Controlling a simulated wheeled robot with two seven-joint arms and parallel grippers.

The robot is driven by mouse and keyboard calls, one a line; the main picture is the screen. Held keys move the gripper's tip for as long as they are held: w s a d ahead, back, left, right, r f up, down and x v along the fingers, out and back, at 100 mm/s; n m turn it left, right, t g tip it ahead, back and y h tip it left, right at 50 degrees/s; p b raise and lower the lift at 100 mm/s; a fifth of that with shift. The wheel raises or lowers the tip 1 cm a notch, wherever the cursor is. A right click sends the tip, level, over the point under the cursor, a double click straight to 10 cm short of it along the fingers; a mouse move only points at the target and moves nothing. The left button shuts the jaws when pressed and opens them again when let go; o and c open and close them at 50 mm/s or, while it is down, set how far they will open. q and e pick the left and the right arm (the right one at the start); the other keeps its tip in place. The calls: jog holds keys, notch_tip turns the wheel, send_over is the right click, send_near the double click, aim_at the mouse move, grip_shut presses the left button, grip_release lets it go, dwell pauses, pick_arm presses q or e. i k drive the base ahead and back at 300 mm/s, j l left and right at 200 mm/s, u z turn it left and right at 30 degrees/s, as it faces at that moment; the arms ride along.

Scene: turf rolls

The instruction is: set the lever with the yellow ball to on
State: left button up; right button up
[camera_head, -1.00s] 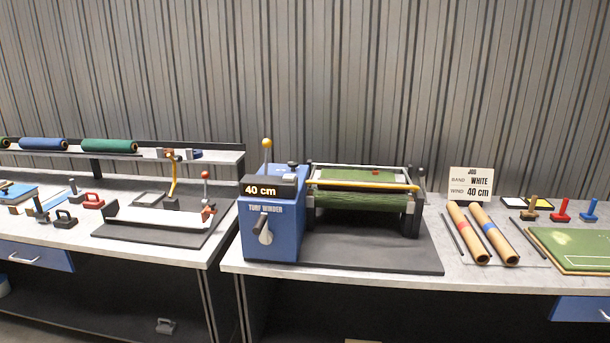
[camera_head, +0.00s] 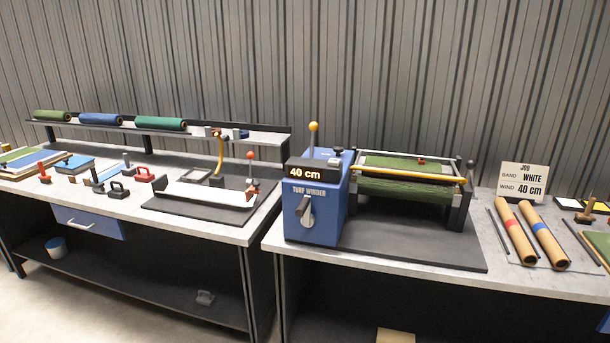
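The lever with the yellow ball (camera_head: 313,127) stands up from the top of the blue turf winder box (camera_head: 316,218). Its thin rod looks close to upright, and I cannot read any on or off marking beside it. The box front shows a "40 cm" display (camera_head: 313,172), the words "TURF WINDER" and a grey and black knob (camera_head: 306,209). A green turf roll (camera_head: 405,188) lies in the winder's frame to the right of the box, behind a yellow bar (camera_head: 412,174). Neither of my grippers is in view.
A second lever with a red ball (camera_head: 250,156) stands on the left bench. A job card (camera_head: 522,182) reads band white, wind 40 cm. Two cardboard tubes (camera_head: 514,232) lie right of the winder's black base mat (camera_head: 400,252). A gap separates the two benches.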

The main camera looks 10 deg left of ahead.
aim_at(314, 127)
jog(key=i+j, duration=0.25)
jog(key=i, duration=0.25)
jog(key=i+j, duration=0.25)
jog(key=i, duration=0.25)
jog(key=i+j, duration=0.25)
jog(key=i, duration=0.2)
jog(key=i+j, duration=0.25)
jog(key=i, duration=0.25)
